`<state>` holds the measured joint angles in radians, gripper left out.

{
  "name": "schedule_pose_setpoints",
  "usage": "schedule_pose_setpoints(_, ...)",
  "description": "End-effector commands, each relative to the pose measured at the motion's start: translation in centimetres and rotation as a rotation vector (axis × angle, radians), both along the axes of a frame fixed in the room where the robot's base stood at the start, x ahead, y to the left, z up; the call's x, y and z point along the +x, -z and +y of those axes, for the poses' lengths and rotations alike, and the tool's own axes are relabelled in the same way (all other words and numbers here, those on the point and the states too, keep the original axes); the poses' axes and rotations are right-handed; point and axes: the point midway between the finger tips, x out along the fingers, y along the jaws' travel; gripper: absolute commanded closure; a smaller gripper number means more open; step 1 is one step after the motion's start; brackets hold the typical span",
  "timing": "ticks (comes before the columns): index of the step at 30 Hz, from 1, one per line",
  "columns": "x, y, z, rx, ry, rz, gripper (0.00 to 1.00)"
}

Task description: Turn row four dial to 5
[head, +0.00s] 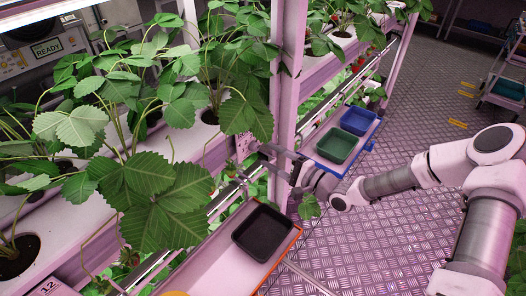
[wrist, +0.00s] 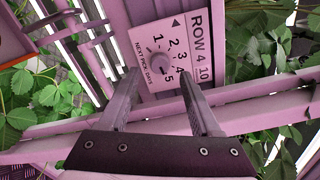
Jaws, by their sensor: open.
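The row four dial plate (wrist: 195,30) is in the wrist view, marked "ROW 4", "NEXT PICK DAYS" and the numbers 1 to 5 in an arc. A small pale round knob (wrist: 161,66) sits inside that arc. Which number it points to is too unclear to tell. My gripper (wrist: 160,76) is open, with one finger on each side of the knob. I cannot tell whether either finger touches it. In the head view my gripper (head: 263,157) reaches the rack post from the right, and the knob is not distinguishable.
Strawberry plants (head: 165,185) crowd the rack at the left. A black tray (head: 263,232) sits on a shelf below my gripper. Green (head: 338,145) and blue (head: 358,121) trays stand behind it. The metal floor (head: 375,240) is open at the right.

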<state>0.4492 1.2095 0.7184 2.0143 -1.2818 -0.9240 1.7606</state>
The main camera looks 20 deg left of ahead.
Motion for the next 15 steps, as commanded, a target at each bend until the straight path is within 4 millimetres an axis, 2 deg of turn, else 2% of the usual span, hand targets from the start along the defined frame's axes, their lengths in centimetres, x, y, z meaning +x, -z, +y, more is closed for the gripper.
schedule_pose_setpoints(1, -0.4, 0.0, -1.4, -0.002, 0.004, 0.001, 0.36)
schedule_pose_setpoints(9, -3.0, 0.0, -7.5, -0.002, 0.004, 0.002, 0.36)
schedule_pose_setpoints(15, -4.5, 0.0, -11.0, -0.002, 0.002, 0.001, 0.36)
